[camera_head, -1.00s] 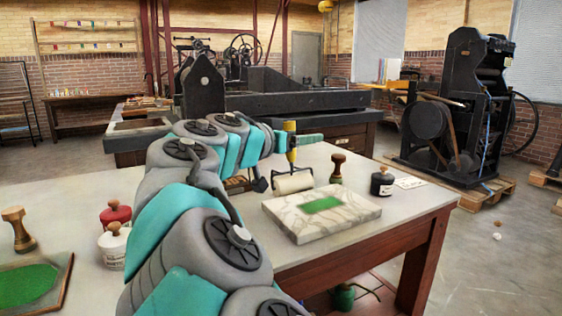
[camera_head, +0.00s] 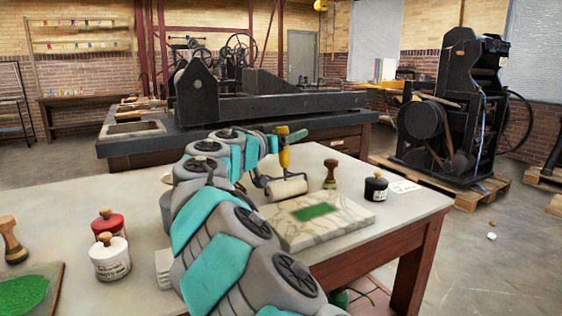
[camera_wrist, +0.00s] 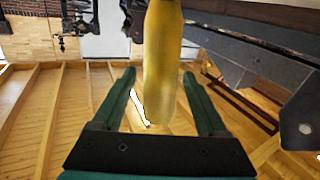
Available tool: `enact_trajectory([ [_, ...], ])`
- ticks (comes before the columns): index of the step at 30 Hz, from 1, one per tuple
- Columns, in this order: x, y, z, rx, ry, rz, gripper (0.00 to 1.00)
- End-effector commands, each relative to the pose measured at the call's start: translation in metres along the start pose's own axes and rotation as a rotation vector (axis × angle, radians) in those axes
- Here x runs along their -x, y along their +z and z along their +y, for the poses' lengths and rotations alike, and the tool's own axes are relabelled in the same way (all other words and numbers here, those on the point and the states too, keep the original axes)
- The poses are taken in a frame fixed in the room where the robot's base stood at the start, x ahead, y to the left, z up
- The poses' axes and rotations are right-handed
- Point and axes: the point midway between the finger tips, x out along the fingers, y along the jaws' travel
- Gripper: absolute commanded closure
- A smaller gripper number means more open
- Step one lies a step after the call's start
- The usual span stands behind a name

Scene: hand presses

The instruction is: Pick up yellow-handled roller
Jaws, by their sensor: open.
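The yellow-handled roller stands on the near table with its yellow handle (camera_head: 284,155) upright and its pale roller cylinder (camera_head: 286,187) at the bottom, beside the marble slab. My gripper (camera_head: 294,136) is at the upper part of the handle in the head view, its fingers partly hidden there. In the wrist view, my open gripper (camera_wrist: 158,76) has one green finger on each side of the yellow handle (camera_wrist: 162,62). Gaps show between the handle and both fingers. The roller's lower end is out of that view.
A marble slab (camera_head: 345,217) with a green ink patch lies right of my arm. A wooden-handled stamp (camera_head: 330,175) and a black jar (camera_head: 376,187) stand behind it. Red (camera_head: 108,224) and white (camera_head: 110,259) jars are at left. The table's right edge is close to the slab.

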Motion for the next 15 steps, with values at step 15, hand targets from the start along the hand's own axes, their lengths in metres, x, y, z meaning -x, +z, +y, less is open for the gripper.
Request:
enact_trajectory([
  [15, -0.0056, -0.0003, 0.0, -0.001, 0.0, 0.001, 0.46],
])
